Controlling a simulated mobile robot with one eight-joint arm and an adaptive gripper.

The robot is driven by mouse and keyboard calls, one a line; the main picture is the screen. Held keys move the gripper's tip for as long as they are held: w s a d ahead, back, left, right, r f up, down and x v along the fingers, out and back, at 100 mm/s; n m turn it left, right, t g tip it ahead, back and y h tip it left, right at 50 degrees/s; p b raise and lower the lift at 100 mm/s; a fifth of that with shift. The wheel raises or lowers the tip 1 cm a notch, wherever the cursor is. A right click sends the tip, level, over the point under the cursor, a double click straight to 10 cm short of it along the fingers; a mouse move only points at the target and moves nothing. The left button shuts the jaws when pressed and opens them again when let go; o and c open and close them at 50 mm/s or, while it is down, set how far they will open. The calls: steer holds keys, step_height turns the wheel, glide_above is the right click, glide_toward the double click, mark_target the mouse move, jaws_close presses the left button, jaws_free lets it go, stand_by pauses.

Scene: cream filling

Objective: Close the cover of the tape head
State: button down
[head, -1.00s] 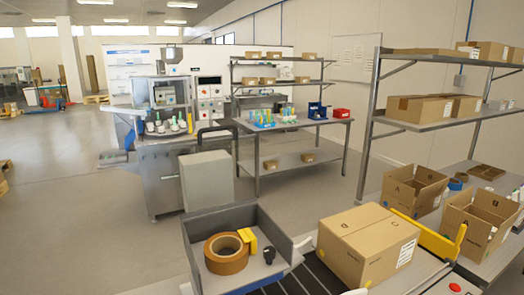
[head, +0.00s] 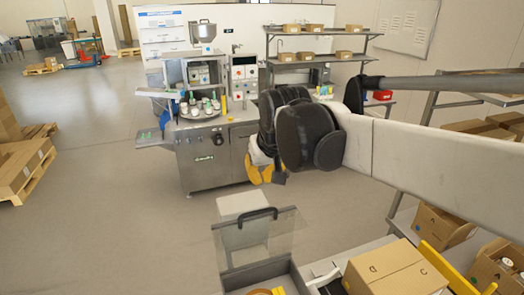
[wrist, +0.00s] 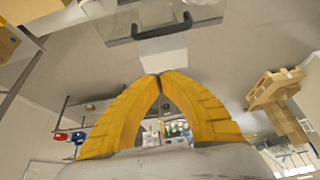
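The tape head (head: 262,272) is a grey open-topped housing at the bottom of the head view. Its clear cover (head: 285,232) stands raised at the back edge, with a black handle (head: 246,217) along its top. Only a sliver of the brown tape roll (head: 262,292) shows inside. My gripper (head: 267,178) is above and beyond the cover, apart from it. In the wrist view its yellow fingertips (wrist: 160,76) meet with nothing visible between them. The cover (wrist: 115,28) and its handle (wrist: 162,27) show beyond the tips in that view.
A cardboard box (head: 392,270) lies right of the tape head, beside a yellow guide (head: 440,264). A pale box (head: 240,204) stands behind the cover.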

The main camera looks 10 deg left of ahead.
steer(key=a, duration=0.1)
steer(key=p, duration=0.2)
glide_above(259, 216)
step_height(259, 216, down, 9)
steer(key=shift+r, duration=0.2)
steer(key=shift+w+a+f, duration=0.1)
steer(key=shift+f, duration=0.05)
stand_by(0.4)
